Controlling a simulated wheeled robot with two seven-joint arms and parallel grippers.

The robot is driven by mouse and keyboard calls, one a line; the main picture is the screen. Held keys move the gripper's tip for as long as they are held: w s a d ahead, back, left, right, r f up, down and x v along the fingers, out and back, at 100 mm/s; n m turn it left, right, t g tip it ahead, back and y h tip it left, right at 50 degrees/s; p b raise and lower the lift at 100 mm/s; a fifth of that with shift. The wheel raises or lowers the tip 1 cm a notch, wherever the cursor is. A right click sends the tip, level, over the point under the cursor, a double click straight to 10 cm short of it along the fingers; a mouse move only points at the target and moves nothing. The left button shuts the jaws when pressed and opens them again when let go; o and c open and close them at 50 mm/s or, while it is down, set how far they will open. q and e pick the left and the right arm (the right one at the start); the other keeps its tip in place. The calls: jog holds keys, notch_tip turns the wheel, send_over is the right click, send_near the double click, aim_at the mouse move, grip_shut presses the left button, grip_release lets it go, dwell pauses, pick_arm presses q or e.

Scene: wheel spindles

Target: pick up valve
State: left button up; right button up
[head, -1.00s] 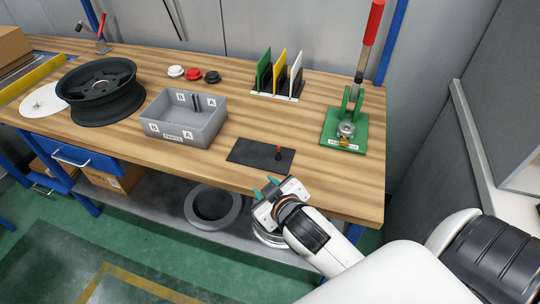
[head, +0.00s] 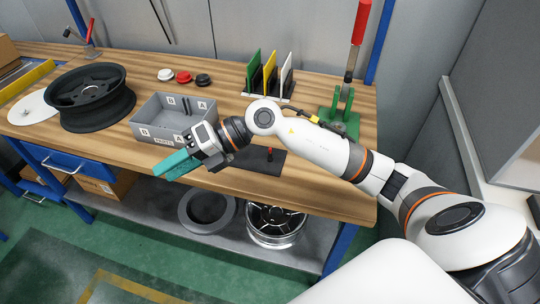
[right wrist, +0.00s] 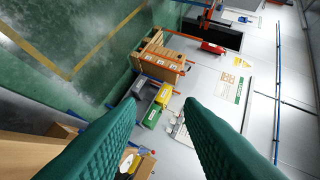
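A small upright dark piece with a red tip, which looks like the valve (head: 269,153), stands on the black mat (head: 262,165) near the table's front edge. My right gripper (head: 170,164) is in front of the grey parts box, left of the mat, with its teal fingers pointing left. In the right wrist view the two fingers (right wrist: 160,112) stand well apart with nothing between them, so it is open. My right forearm passes above the mat and hides part of its surroundings. My left gripper is not in view.
The grey parts box (head: 156,136) has letter labels and dark upright pieces inside. A black wheel rim (head: 90,118) stands to its left. Red, white and black caps (head: 183,77) lie behind. A green press (head: 340,108) and a card rack (head: 268,96) stand at the back right.

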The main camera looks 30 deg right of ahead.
jog(key=w+d+f+h, duration=0.35)
jog(key=d+h, duration=0.25)
jog(key=d, duration=0.3)
jog(key=m+g+h, duration=0.1)
jog(key=m+h, duration=0.2)
jog(key=h, duration=0.5)
send_near(270, 149)
jog(key=f, duration=0.2)
jog(key=w+f+p, duration=0.1)
jog(key=f, duration=0.2)
jog(key=shift+w+a, duration=0.1)
jog(key=shift+w, duration=0.05)
jog(key=f, duration=0.3)
jog(key=f+p, duration=0.1)
jog(key=shift+w+d+f, duration=0.15)
jog(key=shift+w+d, duration=0.1)
jog(key=shift+d, duration=0.1)
jog(key=shift+w+f, duration=0.1)
jog(key=shift+f, duration=0.3)
jog(key=shift+n, duration=0.3)
jog(key=shift+c, duration=0.2)
grip_shut()
